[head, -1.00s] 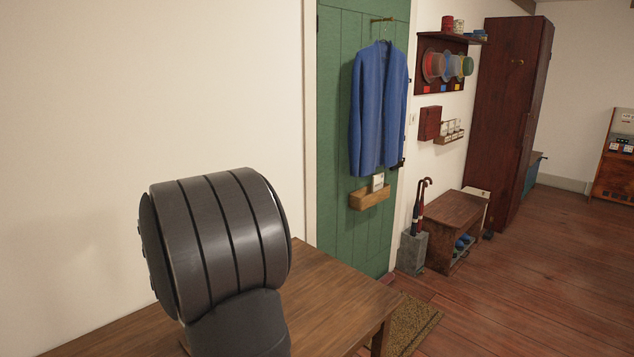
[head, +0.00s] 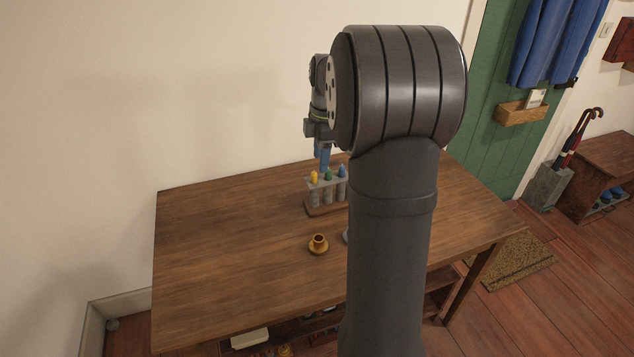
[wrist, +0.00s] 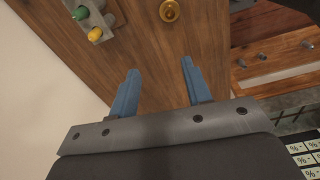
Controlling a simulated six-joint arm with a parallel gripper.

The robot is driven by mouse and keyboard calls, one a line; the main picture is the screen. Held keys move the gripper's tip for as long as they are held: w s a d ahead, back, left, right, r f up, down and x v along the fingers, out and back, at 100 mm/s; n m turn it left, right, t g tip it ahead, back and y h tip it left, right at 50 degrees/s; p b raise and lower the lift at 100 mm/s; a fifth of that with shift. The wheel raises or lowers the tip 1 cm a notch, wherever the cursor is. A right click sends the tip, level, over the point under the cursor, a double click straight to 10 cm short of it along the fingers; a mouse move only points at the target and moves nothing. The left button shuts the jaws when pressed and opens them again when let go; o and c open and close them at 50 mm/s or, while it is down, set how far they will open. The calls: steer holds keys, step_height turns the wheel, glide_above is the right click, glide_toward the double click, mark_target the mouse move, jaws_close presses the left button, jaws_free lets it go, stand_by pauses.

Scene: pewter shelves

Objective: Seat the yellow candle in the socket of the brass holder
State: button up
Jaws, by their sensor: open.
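The yellow candle (head: 314,176) stands upright in a grey rack on a wooden base (head: 325,208), beside a green candle (head: 329,175) and a blue one (head: 342,171). In the wrist view the yellow candle (wrist: 94,35) shows at the upper left. The brass holder (head: 318,245) stands on the table in front of the rack, its socket empty; it shows at the top of the wrist view (wrist: 169,10). My gripper (wrist: 160,66) is open and empty, blue fingers apart. In the head view my gripper (head: 323,167) appears above and behind the rack; my arm hides part of the rack.
The wooden table (head: 220,245) is clear to the left. A grey object (head: 346,236) beside the brass holder is mostly hidden by my arm. Things lie on a shelf under the table. A plain wall stands behind, and a green door (head: 490,100) at the right.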

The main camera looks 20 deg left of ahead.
steer(key=w+a+f+m+y, duration=0.1)
steer(key=w+a+m+y, duration=0.15)
steer(key=w+m, duration=0.7)
steer(key=n+y, duration=0.1)
steer(key=n, duration=0.3)
glide_toward(314, 172)
steer(key=shift+m+g, duration=0.25)
steer(key=shift+g, duration=0.05)
steer(key=x, duration=0.4)
steer(key=shift+w+f, duration=0.15)
steer(key=shift+f, duration=0.25)
steer(key=shift+x, duration=2.75)
steer(key=shift+w+a, duration=0.1)
steer(key=shift+a, duration=0.1)
jaws_close()
